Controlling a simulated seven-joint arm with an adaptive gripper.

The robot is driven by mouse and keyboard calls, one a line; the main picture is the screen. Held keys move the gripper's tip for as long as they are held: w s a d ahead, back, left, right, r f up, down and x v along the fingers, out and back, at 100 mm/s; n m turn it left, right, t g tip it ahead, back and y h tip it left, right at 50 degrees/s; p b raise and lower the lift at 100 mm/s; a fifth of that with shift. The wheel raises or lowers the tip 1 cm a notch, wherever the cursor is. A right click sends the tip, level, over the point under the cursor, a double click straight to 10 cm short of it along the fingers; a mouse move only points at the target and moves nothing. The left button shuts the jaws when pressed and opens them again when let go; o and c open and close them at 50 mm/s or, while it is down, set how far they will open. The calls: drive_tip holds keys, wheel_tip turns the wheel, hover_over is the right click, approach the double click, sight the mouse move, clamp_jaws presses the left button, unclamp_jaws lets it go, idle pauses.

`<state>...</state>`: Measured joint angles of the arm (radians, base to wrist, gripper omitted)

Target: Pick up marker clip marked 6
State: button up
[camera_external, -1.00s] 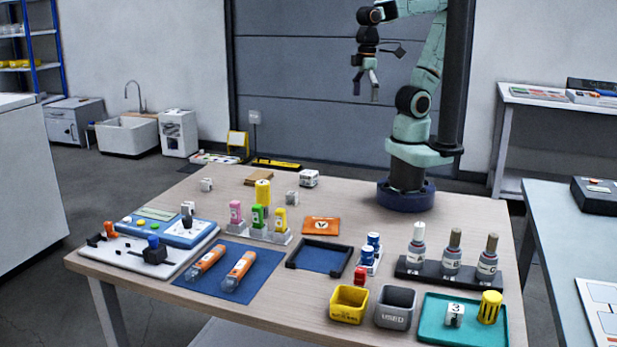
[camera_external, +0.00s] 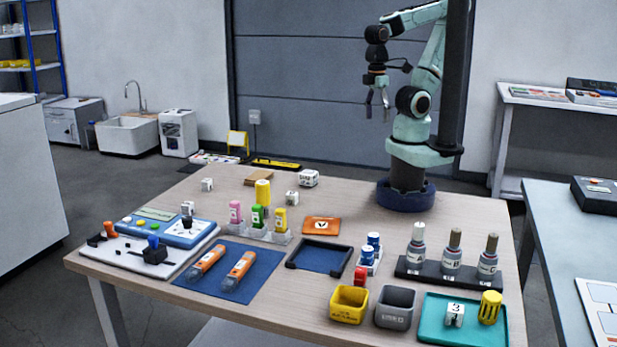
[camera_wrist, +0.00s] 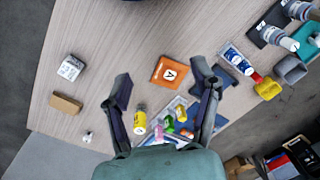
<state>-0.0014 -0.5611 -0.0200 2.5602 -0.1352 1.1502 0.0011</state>
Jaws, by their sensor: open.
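I cannot read a 6 on any object. Small white clip-like blocks stand on the table: one at the back left (camera_external: 207,185), one near the middle (camera_external: 292,198), and one with a 3 (camera_external: 455,314) on the teal tray at the front right. In the wrist view a small white piece (camera_wrist: 88,136) shows at lower left, its mark too small to read.
A larger white block (camera_external: 308,179) and a brown block (camera_external: 258,177) lie at the back. A yellow cylinder (camera_external: 263,193) and coloured bottles in a clear rack (camera_external: 270,237) stand mid-table. Bottles (camera_external: 452,253) stand in a dark rack at right. Bare table lies around the back blocks.

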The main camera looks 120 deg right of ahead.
drive_tip(key=w+d+r+n+t, duration=0.15)
drive_tip(key=w+n+t, duration=0.25)
drive_tip(key=w+n, duration=0.6)
drive_tip(key=m+g, duration=0.2)
drive_tip(key=g, duration=0.2)
hover_over(292, 193)
drive_tip(key=shift+h, duration=0.4)
wheel_tip(292, 193, down, 20)
drive_tip(key=shift+r, duration=0.25)
wheel_tip(292, 193, down, 5)
drive_tip(key=shift+r, duration=0.1)
drive_tip(key=shift+f, duration=0.55)
drive_tip(key=c, duration=0.9)
